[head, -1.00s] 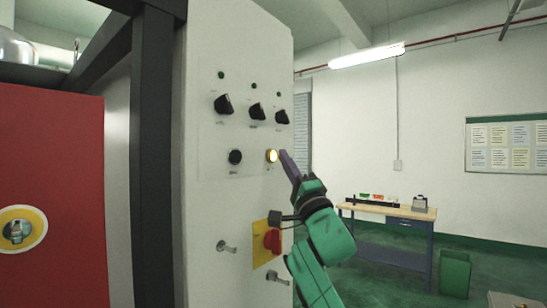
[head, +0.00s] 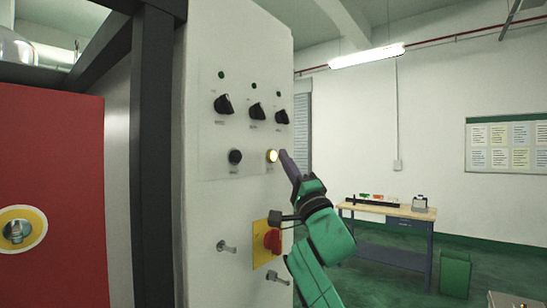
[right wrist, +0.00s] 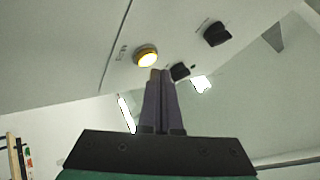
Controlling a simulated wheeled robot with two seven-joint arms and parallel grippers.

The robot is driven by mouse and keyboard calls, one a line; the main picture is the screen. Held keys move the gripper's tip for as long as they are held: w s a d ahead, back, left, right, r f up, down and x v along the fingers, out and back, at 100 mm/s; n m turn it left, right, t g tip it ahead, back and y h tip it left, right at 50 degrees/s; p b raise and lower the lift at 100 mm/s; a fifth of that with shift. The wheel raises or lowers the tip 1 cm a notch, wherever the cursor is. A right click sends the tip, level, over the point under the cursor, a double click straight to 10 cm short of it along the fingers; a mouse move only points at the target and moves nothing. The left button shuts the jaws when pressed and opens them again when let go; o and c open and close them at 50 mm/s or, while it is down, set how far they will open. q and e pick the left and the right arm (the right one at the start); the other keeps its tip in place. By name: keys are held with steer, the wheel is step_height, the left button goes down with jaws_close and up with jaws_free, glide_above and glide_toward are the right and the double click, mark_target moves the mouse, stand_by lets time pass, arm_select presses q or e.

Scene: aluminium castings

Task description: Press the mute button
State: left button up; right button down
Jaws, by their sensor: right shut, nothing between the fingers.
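A lit yellow button (head: 272,156) and a black button (head: 235,157) sit side by side on the pale control panel (head: 205,210). Their labels are too small to read, so I cannot tell by name which is the mute button. My right gripper (head: 283,153) is shut and empty, its fingertips just right of the yellow button in the head view. In the right wrist view the closed fingertips (right wrist: 160,74) are just below and right of the yellow button (right wrist: 146,57). I cannot tell whether they touch it. My left gripper is not in view.
Three black knobs, one of them at the left (head: 224,104), sit above the buttons. A red rotary switch (head: 272,240) on a yellow plate and metal fittings (head: 227,246) stick out below. A workbench (head: 388,210) and green bin (head: 455,273) stand farther back at right.

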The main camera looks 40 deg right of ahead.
steer(key=shift+w+a, duration=0.15)
steer(key=shift+w, duration=0.25)
steer(key=shift+w+a+p, duration=0.1)
steer(key=shift+w+p, duration=0.25)
steer(key=shift+w, duration=0.05)
stand_by(0.8)
steer(key=shift+s, duration=0.15)
steer(key=shift+s+d, duration=0.2)
steer(key=shift+s, duration=0.4)
steer(key=s+b, duration=0.1)
steer(key=s, duration=0.1)
steer(key=s+d+b, duration=0.1)
steer(key=s, duration=0.1)
steer(key=shift+s+d, duration=0.2)
steer(key=shift+s, duration=0.2)
